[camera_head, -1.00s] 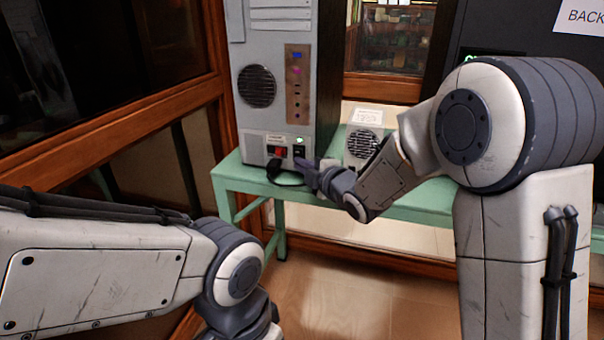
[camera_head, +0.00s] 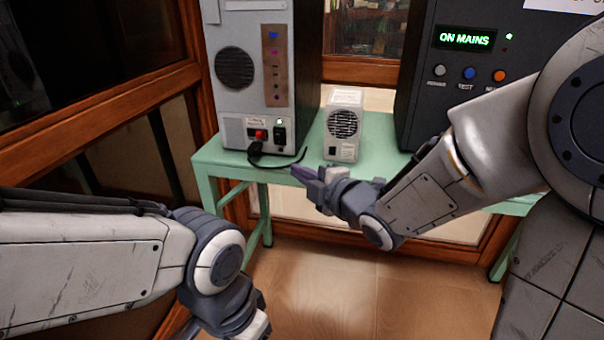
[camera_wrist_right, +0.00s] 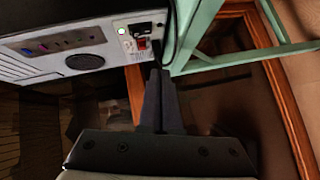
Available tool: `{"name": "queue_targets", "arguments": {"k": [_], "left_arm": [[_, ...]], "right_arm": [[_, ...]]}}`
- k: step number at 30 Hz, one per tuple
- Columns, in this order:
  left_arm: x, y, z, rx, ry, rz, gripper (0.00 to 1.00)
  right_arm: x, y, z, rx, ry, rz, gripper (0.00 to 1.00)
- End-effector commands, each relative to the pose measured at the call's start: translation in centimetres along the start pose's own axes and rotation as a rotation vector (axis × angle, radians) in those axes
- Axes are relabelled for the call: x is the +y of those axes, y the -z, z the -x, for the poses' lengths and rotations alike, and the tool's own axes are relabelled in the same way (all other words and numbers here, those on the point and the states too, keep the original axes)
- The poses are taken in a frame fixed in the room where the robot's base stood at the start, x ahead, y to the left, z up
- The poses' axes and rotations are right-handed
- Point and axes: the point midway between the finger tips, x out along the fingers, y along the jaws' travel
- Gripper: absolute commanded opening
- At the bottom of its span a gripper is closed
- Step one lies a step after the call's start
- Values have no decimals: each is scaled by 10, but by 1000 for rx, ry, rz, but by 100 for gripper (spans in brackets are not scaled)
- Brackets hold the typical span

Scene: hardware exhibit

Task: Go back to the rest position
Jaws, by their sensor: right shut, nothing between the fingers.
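My right gripper (camera_head: 305,173) is shut and empty in the head view. It is in front of the green table's front edge, below the small white fan unit. In the right wrist view its fingers (camera_wrist_right: 160,75) are together, and they point toward the grey computer tower's socket panel. My left arm comes in from the lower left of the head view.
The green table (camera_head: 215,158) carries the grey tower (camera_head: 240,100) with a black plug and cable (camera_head: 270,160), the small fan unit (camera_head: 343,128) and a black cabinet (camera_head: 455,85) reading "ON MAINS". Wood-framed glass stands at left. The floor (camera_head: 330,290) in front is clear.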

Motion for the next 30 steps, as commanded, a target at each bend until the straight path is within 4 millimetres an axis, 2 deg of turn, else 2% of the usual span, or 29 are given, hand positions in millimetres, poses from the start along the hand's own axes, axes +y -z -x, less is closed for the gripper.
{"name": "queue_targets", "arguments": {"k": [13,17,20,23,26,30], "left_arm": [[0,0,0,0,0,0,62],[0,0,0,0,0,0,62],[0,0,0,0,0,0,62],[0,0,0,0,0,0,62],[0,0,0,0,0,0,62],[0,0,0,0,0,0,62]], "right_arm": [[-2,0,6,-1,4,-3,0],[-12,3,6,-29,62,-69,0],[-33,9,12,-91,174,-199,0],[-64,18,26,-191,323,-381,0],[-95,31,51,-316,474,-568,0],[-134,53,98,-507,668,-790,0]]}}
